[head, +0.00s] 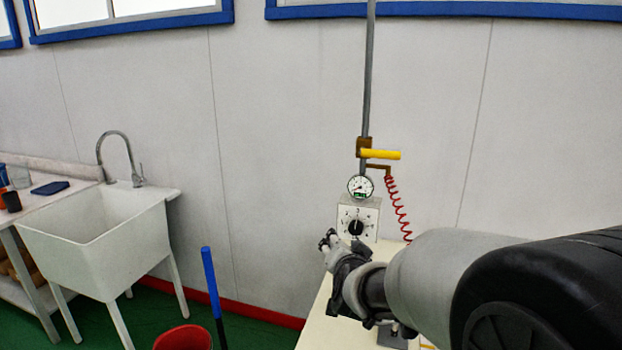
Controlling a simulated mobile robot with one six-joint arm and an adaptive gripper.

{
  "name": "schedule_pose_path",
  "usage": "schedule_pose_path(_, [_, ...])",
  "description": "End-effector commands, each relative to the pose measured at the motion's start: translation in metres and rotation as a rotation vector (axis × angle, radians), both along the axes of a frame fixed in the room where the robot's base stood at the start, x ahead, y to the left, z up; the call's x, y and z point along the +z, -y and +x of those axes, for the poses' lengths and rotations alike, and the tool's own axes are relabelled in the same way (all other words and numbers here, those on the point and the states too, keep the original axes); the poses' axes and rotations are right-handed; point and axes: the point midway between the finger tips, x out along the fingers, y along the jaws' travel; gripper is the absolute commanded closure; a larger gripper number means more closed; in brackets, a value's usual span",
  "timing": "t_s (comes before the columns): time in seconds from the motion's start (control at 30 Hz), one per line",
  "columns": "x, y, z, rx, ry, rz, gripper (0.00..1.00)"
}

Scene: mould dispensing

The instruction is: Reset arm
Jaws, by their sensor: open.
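My gripper (328,240) is at the end of my arm, which reaches in from the lower right. Its fingers are small and dark in the head view; they are open, and I see nothing between them. It is over the left part of a cream table (318,318), in front of and a little left of a box with a dial knob (358,219). I cannot tell whether there is a gap between gripper and box. My arm hides much of the table.
A round gauge (360,187), yellow handle (380,155) and red coiled hose (397,205) are by a grey vertical pipe (369,80). A white sink (100,235) stands at left. A red bucket (184,338) and blue-handled pole (211,285) are on the green floor.

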Motion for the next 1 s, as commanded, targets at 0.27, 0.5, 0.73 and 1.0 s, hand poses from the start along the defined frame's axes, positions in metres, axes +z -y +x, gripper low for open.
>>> schedule_pose_path(0.27, [0.018, 0.009, -0.148, 0.252, -0.304, -0.19, 0.44])
schedule_pose_path(0.5, [-0.005, 0.038, -0.294, 0.403, -0.584, -0.375, 0.44])
schedule_pose_path(0.73, [-0.025, 0.058, -0.374, 0.459, -0.75, -0.461, 0.44])
schedule_pose_path(1.0, [-0.028, 0.061, -0.385, 0.466, -0.777, -0.471, 0.44])
